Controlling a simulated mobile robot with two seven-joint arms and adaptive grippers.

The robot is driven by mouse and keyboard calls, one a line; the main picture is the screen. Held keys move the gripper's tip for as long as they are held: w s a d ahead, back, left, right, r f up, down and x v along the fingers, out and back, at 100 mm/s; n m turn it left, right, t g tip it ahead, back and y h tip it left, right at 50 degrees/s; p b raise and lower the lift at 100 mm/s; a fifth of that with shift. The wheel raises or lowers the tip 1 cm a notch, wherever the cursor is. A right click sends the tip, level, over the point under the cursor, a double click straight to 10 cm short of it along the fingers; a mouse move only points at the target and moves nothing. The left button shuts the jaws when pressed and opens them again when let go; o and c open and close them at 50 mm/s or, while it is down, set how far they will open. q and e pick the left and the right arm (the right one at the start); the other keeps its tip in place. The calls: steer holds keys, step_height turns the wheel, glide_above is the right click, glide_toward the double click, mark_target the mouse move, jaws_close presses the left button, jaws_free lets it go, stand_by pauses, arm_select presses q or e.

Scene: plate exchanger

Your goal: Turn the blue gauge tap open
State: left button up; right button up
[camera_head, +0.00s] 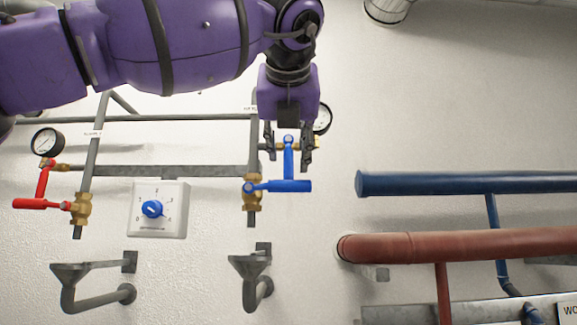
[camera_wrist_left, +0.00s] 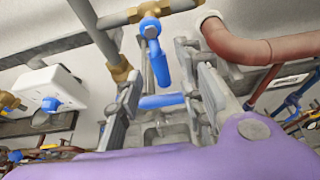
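The blue gauge tap (camera_head: 290,162) has a lever that hangs down from a brass fitting beside the right gauge, in the head view. It also shows in the left wrist view (camera_wrist_left: 159,64). My left gripper (camera_head: 288,155) comes down from above, with one finger on each side of this lever. In the left wrist view my left gripper (camera_wrist_left: 160,75) has its fingers apart, with gaps visible beside the lever. I cannot tell whether either finger touches it. My right gripper is not in view.
The right gauge (camera_head: 323,118) is partly hidden behind my gripper. A white dial box (camera_head: 159,210) and red taps (camera_head: 40,204) are to the left. Blue (camera_head: 460,183) and red-brown (camera_head: 450,246) pipes are at right.

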mark_target(288, 160)
arm_select(q)
steer(key=shift+w+f, duration=0.1)
steer(key=shift+f, duration=0.05)
steer(key=x, duration=0.2)
steer(key=shift+w+f, duration=0.15)
steer(key=shift+w, duration=0.2)
steer(key=shift+x, duration=0.85)
steer(key=shift+s, duration=0.2)
steer(key=shift+s+r, duration=0.15)
steer(key=shift+r, duration=0.1)
steer(key=shift+c, duration=0.5)
steer(key=shift+f, duration=0.1)
jaws_close()
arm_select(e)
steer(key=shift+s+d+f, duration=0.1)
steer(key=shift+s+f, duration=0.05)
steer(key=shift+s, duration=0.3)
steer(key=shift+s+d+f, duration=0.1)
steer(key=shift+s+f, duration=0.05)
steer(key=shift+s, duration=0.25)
